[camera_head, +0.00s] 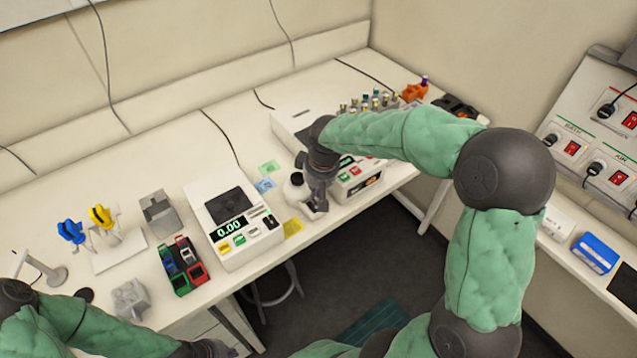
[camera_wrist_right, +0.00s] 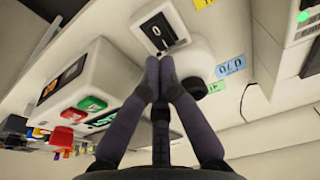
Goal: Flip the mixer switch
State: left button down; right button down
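The mixer is a small white device (camera_head: 295,190) at the bench's front edge, mostly hidden behind my right gripper in the head view. In the right wrist view its white body shows a dark rocker switch (camera_wrist_right: 158,32) marked with light symbols, in a pale frame. My right gripper (camera_wrist_right: 159,78) has its fingertips together just below the switch in that picture, with nothing visible between them. Whether the tips touch the switch I cannot tell. In the head view the right gripper (camera_head: 313,205) points down at the mixer. My left gripper (camera_head: 218,348) shows only partly at the bottom edge.
A scale (camera_head: 235,225) reading 0.00 stands left of the mixer. A larger white instrument with red and green buttons (camera_head: 352,172) stands close on its right. Colored racks (camera_head: 183,265) lie further left. A wall panel with red switches (camera_head: 572,147) is at right.

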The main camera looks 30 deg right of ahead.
aim_at(314, 201)
jog(key=shift+w+f+b, duration=0.15)
jog(key=shift+f+b, duration=0.05)
jog(key=shift+f, duration=0.6)
jog(key=shift+w+f+b, duration=0.15)
jog(key=shift+f+b, duration=0.05)
jog(key=shift+f, duration=0.6)
